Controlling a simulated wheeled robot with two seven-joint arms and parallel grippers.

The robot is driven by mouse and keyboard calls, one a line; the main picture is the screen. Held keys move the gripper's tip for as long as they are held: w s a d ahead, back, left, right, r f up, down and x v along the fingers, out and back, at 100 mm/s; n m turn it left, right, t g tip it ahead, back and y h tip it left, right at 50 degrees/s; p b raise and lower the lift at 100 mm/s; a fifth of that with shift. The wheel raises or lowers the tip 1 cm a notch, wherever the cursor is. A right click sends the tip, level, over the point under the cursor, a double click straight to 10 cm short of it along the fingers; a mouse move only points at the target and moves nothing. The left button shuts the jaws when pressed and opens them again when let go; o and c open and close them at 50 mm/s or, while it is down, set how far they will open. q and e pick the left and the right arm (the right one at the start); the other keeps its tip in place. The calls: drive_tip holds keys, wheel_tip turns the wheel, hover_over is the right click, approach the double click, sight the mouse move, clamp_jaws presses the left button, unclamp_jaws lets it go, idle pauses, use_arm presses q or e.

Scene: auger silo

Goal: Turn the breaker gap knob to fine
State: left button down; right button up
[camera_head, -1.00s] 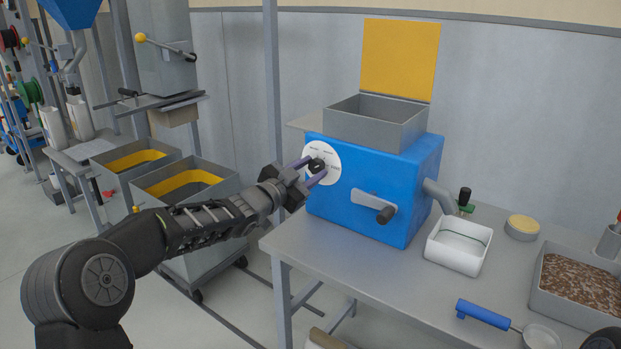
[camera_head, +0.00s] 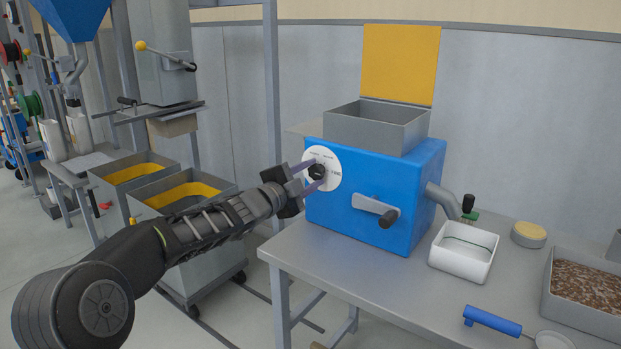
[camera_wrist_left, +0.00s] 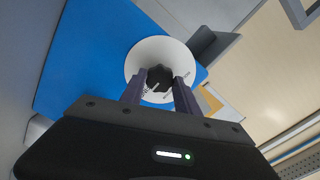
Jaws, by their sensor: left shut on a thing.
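The blue breaker (camera_head: 345,190) stands on the grey table. A round white dial (camera_head: 321,158) with small dark lettering is on its left-hand face, and the black gap knob (camera_head: 317,171) sits at the dial's middle. My left gripper (camera_head: 315,174) has its purple fingers on either side of the knob and is shut on it. In the left wrist view the knob (camera_wrist_left: 159,77) shows between the fingertips in front of the white dial (camera_wrist_left: 143,56). The lettering is too small to read, so I cannot tell the setting. My right gripper is not in view.
A crank handle (camera_head: 375,209) sticks out of the breaker to the right of the dial. An open grey hopper (camera_head: 375,126) with a raised yellow lid tops it. A white tray (camera_head: 464,251), a blue-handled scoop (camera_head: 492,321) and a bin of brown bits (camera_head: 584,291) are on the table's right.

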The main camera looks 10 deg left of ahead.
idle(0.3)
use_arm(q)
drive_tip(key=c, duration=0.9)
unclamp_jaws()
drive_tip(key=shift+s, duration=0.1)
drive_tip(key=v, duration=0.7)
drive_tip(key=shift+s, duration=0.3)
drive_tip(key=shift+a, duration=0.1)
